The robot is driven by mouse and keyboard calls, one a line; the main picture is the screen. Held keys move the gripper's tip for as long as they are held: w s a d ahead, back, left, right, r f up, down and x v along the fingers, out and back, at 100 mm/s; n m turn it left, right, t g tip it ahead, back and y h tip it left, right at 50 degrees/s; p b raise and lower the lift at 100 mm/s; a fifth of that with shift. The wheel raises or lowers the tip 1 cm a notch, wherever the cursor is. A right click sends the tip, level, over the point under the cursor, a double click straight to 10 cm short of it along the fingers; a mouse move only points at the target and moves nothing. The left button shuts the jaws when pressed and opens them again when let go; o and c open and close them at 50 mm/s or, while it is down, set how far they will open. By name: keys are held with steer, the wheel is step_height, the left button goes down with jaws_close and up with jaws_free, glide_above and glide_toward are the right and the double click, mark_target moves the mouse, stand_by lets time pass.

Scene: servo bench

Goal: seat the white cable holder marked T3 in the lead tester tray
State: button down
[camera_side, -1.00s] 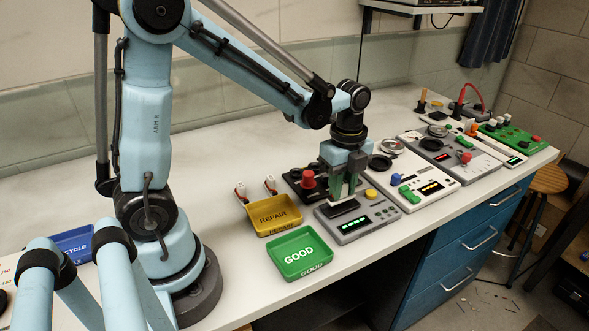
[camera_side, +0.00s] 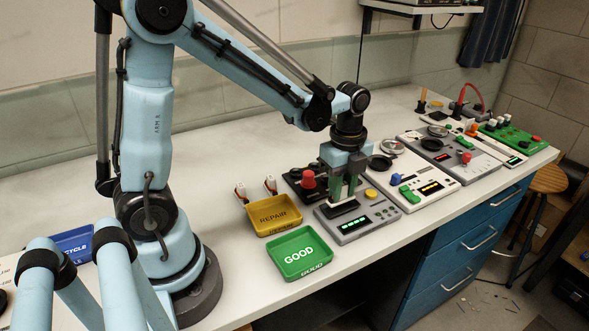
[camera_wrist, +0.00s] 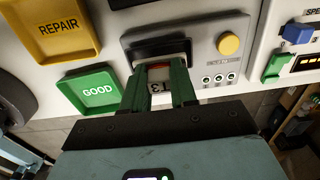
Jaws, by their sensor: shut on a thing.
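My gripper (camera_side: 343,193) is over the grey lead tester (camera_side: 380,218). Its green fingers (camera_wrist: 158,76) are closed on the white cable holder (camera_wrist: 159,86), which shows the mark T3, upside down, and a red strip in the wrist view. The holder's far end is at the dark tray (camera_wrist: 160,48) of the tester (camera_wrist: 203,42). The holder looks in line with the tray, but I cannot tell how deep it sits. In the side view the fingers hide most of the holder.
A yellow REPAIR bin (camera_side: 273,215) and a green GOOD bin (camera_side: 300,252) stand left of the tester. A black unit with a red knob (camera_side: 308,179) is behind. A white unit with a green lever (camera_side: 409,195) stands close on the right.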

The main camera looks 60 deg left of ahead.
steer(key=shift+f, duration=1.1)
stand_by(2.4)
steer(key=c, duration=0.8)
jaws_free()
steer(key=shift+r, duration=2.55)
steer(key=shift+r, duration=0.1)
steer(key=shift+r, duration=1.9)
